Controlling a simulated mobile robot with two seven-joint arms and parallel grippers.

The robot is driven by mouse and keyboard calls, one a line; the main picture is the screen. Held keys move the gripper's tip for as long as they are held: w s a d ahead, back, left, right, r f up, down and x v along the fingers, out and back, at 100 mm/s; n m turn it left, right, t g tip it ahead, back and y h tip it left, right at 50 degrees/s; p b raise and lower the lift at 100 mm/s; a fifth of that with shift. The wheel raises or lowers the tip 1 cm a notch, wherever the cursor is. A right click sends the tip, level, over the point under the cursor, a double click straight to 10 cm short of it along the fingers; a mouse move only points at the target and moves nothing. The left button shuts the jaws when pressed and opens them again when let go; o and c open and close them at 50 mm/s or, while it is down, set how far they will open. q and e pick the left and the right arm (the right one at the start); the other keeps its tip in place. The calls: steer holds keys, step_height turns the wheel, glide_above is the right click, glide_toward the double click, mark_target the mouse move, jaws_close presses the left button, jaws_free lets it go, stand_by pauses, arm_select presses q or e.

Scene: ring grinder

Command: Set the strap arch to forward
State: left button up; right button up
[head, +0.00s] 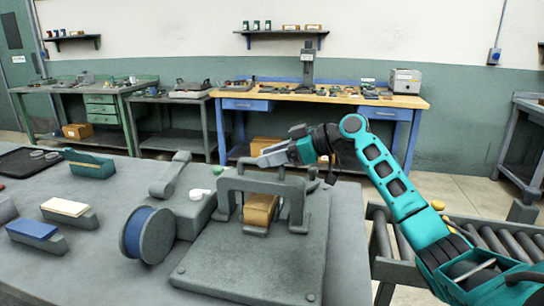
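The grey strap arch (283,188) stands upright on a flat grey base plate (240,270) on the near table. Its legs stand on either side of a small brown box (260,211). My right gripper (258,159), on the teal arm coming in from the right, is just above and behind the arch's top bar in the picture. Its grey fingers point left. I cannot tell whether they touch the bar, or whether they are open or shut. My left gripper is not in view.
A blue reel (149,235) stands left of the plate. A grey lever-like part (172,174) and white round piece (199,194) are behind it. Blue (34,228), cream-topped (66,207) and teal (90,163) blocks lie at left. A roller conveyor (395,240) is at right.

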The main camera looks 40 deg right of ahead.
steer(key=b+v, duration=0.1)
steer(key=v, duration=1.2)
stand_by(0.4)
